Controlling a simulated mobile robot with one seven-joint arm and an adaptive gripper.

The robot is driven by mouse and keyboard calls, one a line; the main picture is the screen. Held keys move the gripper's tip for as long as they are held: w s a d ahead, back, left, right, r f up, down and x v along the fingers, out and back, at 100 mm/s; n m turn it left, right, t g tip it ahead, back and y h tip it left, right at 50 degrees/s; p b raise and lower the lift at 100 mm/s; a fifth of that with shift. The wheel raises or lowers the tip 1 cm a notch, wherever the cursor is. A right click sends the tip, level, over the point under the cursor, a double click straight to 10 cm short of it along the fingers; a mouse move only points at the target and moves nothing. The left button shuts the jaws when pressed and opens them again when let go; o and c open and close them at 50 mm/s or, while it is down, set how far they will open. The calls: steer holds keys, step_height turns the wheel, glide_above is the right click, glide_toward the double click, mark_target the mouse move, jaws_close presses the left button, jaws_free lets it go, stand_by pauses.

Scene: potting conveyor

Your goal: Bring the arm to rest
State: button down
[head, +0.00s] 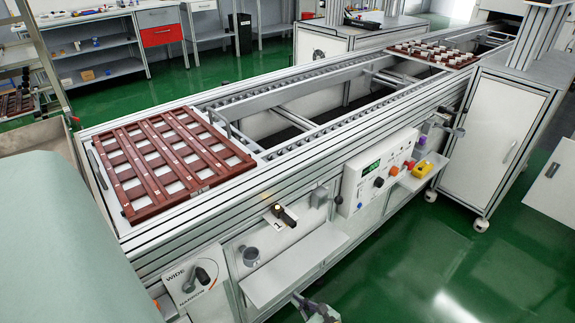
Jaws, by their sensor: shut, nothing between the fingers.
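The rest of my arm is out of the frame. The conveyor (300,160) runs from the near left to the far right.
A WIDE/NARROW lever plate (196,281) is at lower left. A white cabinet (497,125) stands right. Green floor (440,262) is open at lower right.

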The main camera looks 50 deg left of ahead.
steer(key=shift+v, duration=1.55)
